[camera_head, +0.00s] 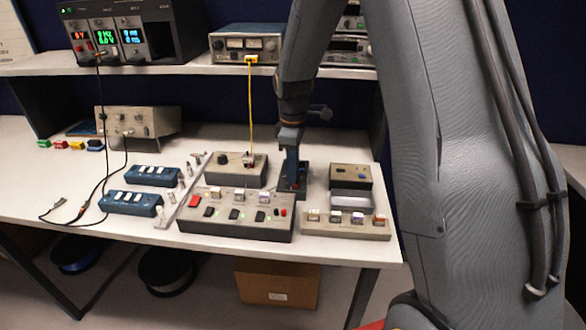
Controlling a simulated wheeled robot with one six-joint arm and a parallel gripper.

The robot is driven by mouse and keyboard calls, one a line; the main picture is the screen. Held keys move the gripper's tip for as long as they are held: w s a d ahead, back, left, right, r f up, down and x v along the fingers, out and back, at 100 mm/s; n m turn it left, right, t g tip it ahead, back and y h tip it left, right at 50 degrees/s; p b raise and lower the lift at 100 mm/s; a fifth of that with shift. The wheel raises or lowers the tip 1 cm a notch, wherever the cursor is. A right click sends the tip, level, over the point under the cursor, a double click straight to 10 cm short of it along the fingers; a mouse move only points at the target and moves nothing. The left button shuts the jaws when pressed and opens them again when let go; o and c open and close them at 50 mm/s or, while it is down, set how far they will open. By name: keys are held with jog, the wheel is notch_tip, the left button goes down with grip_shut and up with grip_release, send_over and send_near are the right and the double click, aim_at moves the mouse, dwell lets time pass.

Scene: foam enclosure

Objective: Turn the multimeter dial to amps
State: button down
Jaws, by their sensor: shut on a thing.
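My gripper (291,168) points down near the right part of the bench, between a grey-beige box with a black knob and a small beige box. It is shut on a small part of a dark blue device (293,187), apparently the multimeter. The gripper covers most of this device's face. The dial is hidden, so its setting and the markings cannot be read.
A control panel (236,222) with several switches stands in front, and a beige button strip (345,230) stands front right. The knob box (222,173) is close on the left, with a yellow cable (250,110) rising to the shelf. A small beige box (350,173) is close on the right.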

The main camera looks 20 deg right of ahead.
jog(key=m, duration=0.4)
jog(key=shift+r+p, duration=0.1)
jog(key=shift+p, duration=0.2)
jog(key=m, duration=0.4)
jog(key=shift+w+m, duration=0.1)
jog(key=shift+m, duration=0.2)
jog(key=m, duration=0.4)
jog(key=shift+p, duration=0.4)
jog(key=shift+m, duration=2)
jog(key=c, duration=1.5)
grip_release()
